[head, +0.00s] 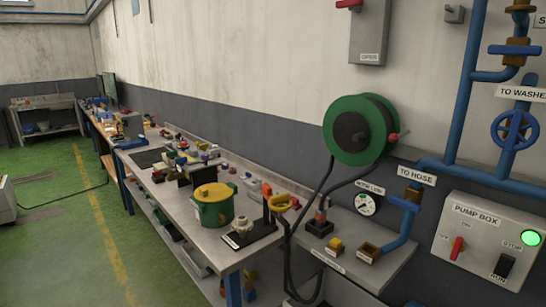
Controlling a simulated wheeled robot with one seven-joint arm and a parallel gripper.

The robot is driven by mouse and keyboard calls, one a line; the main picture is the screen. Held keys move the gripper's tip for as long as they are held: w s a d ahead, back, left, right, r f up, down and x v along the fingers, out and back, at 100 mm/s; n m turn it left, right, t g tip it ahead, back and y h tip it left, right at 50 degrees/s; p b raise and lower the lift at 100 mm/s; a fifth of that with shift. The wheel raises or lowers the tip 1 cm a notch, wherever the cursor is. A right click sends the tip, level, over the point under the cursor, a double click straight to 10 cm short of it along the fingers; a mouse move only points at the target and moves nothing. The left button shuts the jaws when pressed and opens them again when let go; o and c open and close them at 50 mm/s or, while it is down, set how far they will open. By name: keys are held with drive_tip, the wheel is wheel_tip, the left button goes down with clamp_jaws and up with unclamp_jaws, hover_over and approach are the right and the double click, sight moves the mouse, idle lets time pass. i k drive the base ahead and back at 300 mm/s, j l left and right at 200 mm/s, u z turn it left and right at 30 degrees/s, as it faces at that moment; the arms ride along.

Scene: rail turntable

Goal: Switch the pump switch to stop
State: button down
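The grey pump box (478,228) is on the wall at the right edge of the head view, with a "PUMP BOX" label. A black switch (504,265) sits on its lower right, between a STOP label above and a RUN label below. I cannot clearly tell which way it is set. A green lamp (530,238) glows at the box's upper right. A red lever switch (457,248) is on the box's left; its small labels are hard to read. My gripper is not in view.
A green hose reel (360,129) hangs on the wall above a small shelf (372,268) left of the box. Blue pipes with a valve handwheel (515,130) run above the box. A long cluttered workbench (180,206) lines the wall. Green floor (60,220) is open at left.

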sight(505, 263)
drive_tip(key=z, duration=1.9)
